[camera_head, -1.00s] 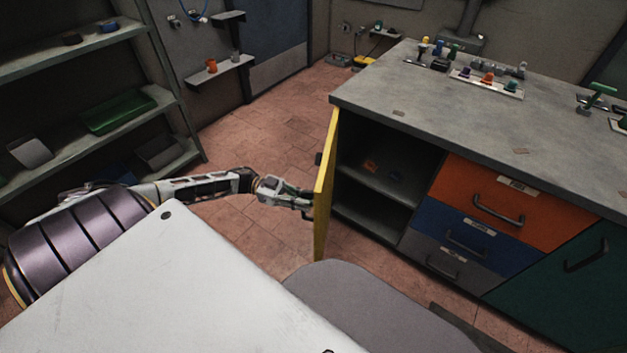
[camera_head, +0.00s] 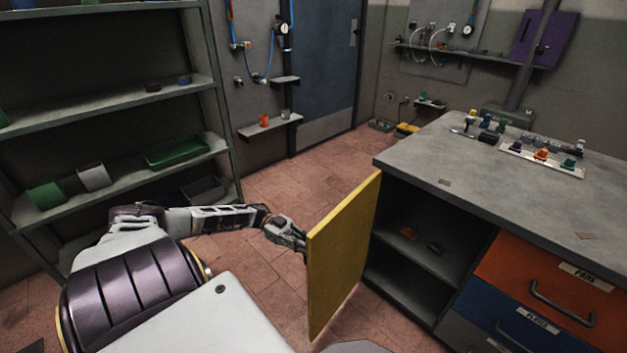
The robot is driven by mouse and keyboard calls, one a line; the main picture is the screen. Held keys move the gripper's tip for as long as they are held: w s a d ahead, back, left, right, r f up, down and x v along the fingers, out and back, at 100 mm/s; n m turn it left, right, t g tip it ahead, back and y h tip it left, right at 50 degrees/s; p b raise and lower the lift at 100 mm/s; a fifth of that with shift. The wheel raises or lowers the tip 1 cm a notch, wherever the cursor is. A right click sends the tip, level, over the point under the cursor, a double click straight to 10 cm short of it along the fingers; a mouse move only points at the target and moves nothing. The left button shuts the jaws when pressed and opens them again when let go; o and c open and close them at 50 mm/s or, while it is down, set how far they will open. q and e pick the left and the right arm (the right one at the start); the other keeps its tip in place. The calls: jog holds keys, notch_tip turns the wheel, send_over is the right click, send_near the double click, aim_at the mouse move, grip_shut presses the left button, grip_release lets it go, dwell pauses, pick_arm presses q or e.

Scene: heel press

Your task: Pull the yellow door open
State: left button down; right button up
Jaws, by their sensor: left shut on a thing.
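The yellow door (camera_head: 342,254) of the workbench cabinet stands swung out from the cabinet's left side, its inner face toward me. The cabinet opening (camera_head: 425,235) beside it is uncovered and shows a shelf with small orange and blue items. My left gripper (camera_head: 301,243) is at the door's outer side, near its free edge, shut on a part of the door. The door hides the fingertips and what they grip. My right gripper is out of view.
The grey workbench (camera_head: 470,170) has an orange drawer (camera_head: 545,290) and a blue drawer (camera_head: 500,315) to the right of the opening. A metal shelf rack (camera_head: 120,115) stands at the left. Tiled floor (camera_head: 290,200) is free between rack and bench.

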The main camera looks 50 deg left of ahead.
pick_arm(q)
jog(key=shift+a+f, duration=0.1)
jog(key=shift+a, duration=0.4)
jog(key=c, duration=1.5)
grip_release()
jog(key=shift+o, duration=0.2)
jog(key=s+a, duration=0.2)
jog(key=a, duration=0.9)
jog(key=shift+a, duration=0.4)
jog(key=shift+s, duration=0.1)
jog(key=shift+s, duration=0.1)
